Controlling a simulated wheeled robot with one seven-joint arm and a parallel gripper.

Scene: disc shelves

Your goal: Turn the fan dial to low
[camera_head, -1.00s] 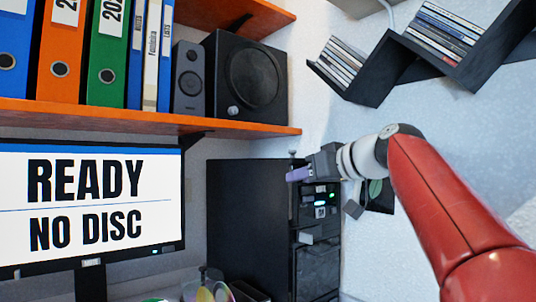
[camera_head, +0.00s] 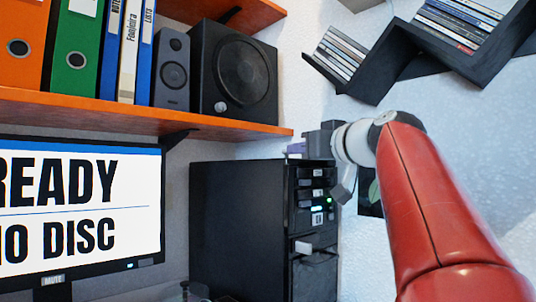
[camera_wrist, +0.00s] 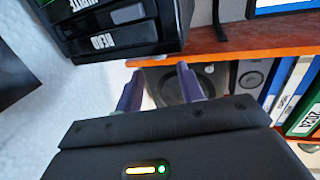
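The tower front (camera_wrist: 110,28) shows at the upper left there, upside down, with labelled slots. In the head view, the tower front has several switches and a green light. I cannot tell which part is the fan dial.
An orange shelf (camera_head: 150,118) above holds binders, a small speaker (camera_head: 171,72) and a large black speaker (camera_head: 235,72) with a round knob. A monitor (camera_head: 85,205) stands left of the tower. A black zigzag rack (camera_head: 390,60) with discs is on the wall.

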